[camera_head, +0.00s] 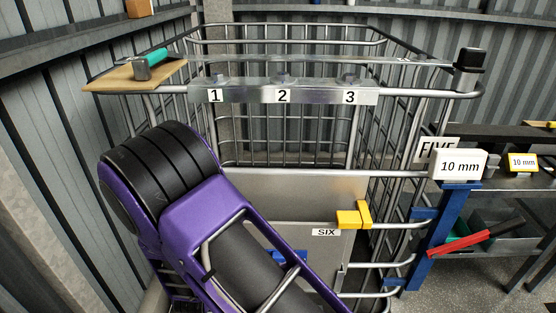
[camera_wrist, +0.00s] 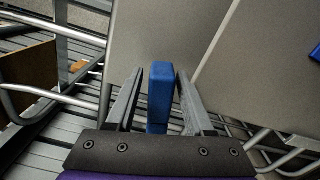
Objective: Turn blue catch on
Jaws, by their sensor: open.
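In the wrist view a blue block (camera_wrist: 160,90), which looks like the blue catch, stands upright in front of a grey panel (camera_wrist: 215,40). My gripper (camera_wrist: 161,76) is open, with one finger on each side of the block. A narrow gap shows beside it; I cannot tell whether either finger touches. In the head view a blue part (camera_head: 287,257) shows low on the panel, partly hidden by my purple arm. My gripper is hidden there. Another blue piece (camera_wrist: 315,53) is cut off at the right edge of the wrist view.
A yellow catch (camera_head: 353,216) sits above the SIX label (camera_head: 326,232). Metal cage bars (camera_head: 400,225) and a blue post (camera_head: 440,235) stand to the right. A numbered rail (camera_head: 300,92) crosses above. A brown board (camera_wrist: 30,78) is at left in the wrist view.

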